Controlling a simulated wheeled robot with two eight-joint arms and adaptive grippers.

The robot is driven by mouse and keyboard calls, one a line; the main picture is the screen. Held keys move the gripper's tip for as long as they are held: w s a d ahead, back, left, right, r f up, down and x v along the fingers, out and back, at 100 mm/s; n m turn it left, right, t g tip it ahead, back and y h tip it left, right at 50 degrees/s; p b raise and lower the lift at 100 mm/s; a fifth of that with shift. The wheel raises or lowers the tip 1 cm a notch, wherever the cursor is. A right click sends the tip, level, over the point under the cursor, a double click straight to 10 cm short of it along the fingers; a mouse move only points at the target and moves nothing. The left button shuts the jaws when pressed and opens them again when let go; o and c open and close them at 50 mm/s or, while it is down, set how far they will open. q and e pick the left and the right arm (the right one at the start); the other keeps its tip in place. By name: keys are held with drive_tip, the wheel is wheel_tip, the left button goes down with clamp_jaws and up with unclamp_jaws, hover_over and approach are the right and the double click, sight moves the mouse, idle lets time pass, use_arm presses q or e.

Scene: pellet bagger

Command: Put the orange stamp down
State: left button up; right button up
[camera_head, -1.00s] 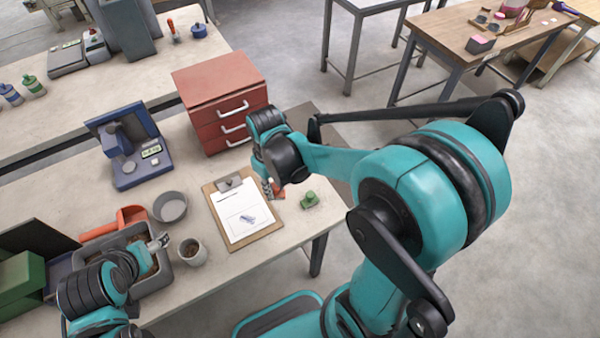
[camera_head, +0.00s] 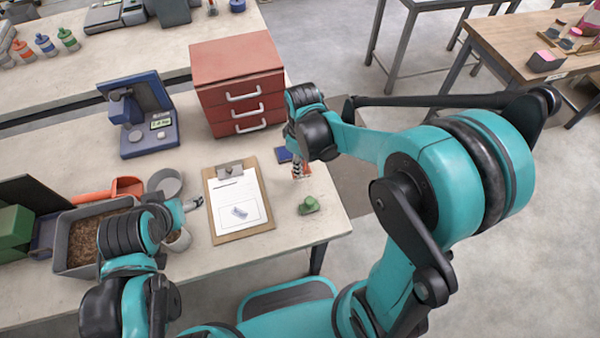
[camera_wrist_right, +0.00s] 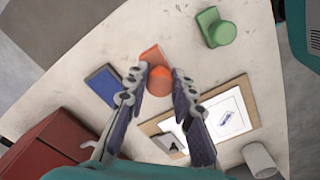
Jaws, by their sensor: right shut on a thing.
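The orange stamp (camera_wrist_right: 157,77) is between the fingertips of my right gripper (camera_wrist_right: 160,92) in the wrist view, with its round knob and flat base showing. In the head view my right gripper (camera_head: 299,172) points down over the table, right of the clipboard (camera_head: 213,231), and mostly hides the stamp. I cannot tell whether the stamp's base touches the table. My left gripper (camera_head: 192,204) is near the grey cup (camera_head: 180,241); its jaw state is unclear.
A blue pad (camera_wrist_right: 103,86) lies beside the right gripper, and a green stamp (camera_head: 309,205) stands nearer the table's front edge. A red drawer cabinet (camera_head: 235,75) stands behind.

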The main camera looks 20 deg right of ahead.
drive_tip(key=shift+w+a+f, duration=0.3)
drive_tip(key=shift+w+f, duration=0.1)
drive_tip(key=shift+w, duration=0.05)
drive_tip(key=shift+f+b, duration=0.85)
drive_tip(key=shift+f, duration=1.05)
drive_tip(key=shift+f, duration=0.15)
drive_tip(key=o, duration=0.9)
